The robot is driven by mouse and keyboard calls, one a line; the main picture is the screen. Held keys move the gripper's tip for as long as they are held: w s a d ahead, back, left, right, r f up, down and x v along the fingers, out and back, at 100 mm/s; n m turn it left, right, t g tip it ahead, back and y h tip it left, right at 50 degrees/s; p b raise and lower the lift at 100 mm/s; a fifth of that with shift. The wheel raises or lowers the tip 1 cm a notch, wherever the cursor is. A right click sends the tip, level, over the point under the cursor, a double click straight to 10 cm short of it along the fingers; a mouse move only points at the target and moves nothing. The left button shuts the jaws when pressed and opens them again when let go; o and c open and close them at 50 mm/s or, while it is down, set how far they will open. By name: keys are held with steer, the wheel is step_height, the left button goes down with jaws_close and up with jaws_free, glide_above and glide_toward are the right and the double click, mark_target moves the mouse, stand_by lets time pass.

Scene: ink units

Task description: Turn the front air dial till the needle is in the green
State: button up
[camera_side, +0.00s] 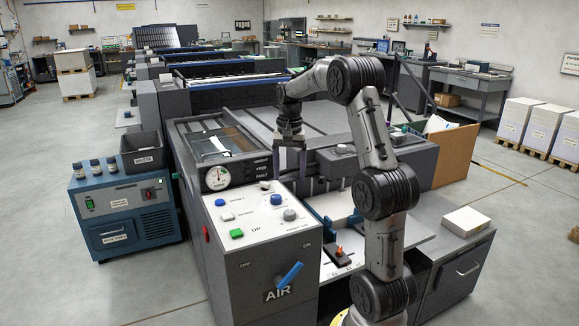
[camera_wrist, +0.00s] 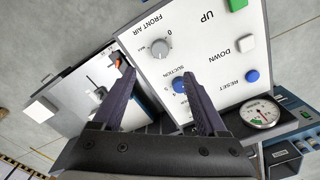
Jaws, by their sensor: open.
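The front air dial (camera_side: 290,214) is a round grey knob on the white control panel. In the wrist view the dial (camera_wrist: 160,48) sits beside its FRONT AIR label, just beyond my fingertips. The round air gauge (camera_side: 217,177) stands behind the panel's left end. It also shows in the wrist view (camera_wrist: 260,112), with a small green patch; the needle's exact reading is too small to tell. My gripper (camera_side: 290,176) is open and empty above the panel's back edge, apart from the dial. Its two dark fingers (camera_wrist: 158,74) are spread in the wrist view.
A blue suction dial (camera_side: 276,199) sits close behind the front air dial. The panel also holds a green UP button (camera_side: 237,233), a white DOWN button (camera_side: 228,216) and a blue RESET button (camera_side: 220,202). A blue AIR lever (camera_side: 289,276) juts from the cabinet front.

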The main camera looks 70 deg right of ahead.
step_height(320, 180, up, 2)
stand_by(2.3)
steer(key=a+r+n+t, duration=0.1)
steer(key=a+r+n, duration=0.15)
steer(key=a, duration=0.45)
steer(key=a+r+n+t+h, duration=0.15)
steer(key=a+r, duration=0.25)
steer(key=a, duration=0.4)
steer(key=a+r+n+t, duration=0.1)
steer(key=a+r+n, duration=0.2)
steer(key=a, duration=0.4)
steer(key=s+a+f+n+t+y, duration=0.1)
steer(key=s+a+f+n+t, duration=0.1)
steer(key=s+a+f+n, duration=0.6)
steer(key=s+a+n, duration=0.1)
steer(key=s, duration=0.3)
steer(key=shift+a, duration=0.4)
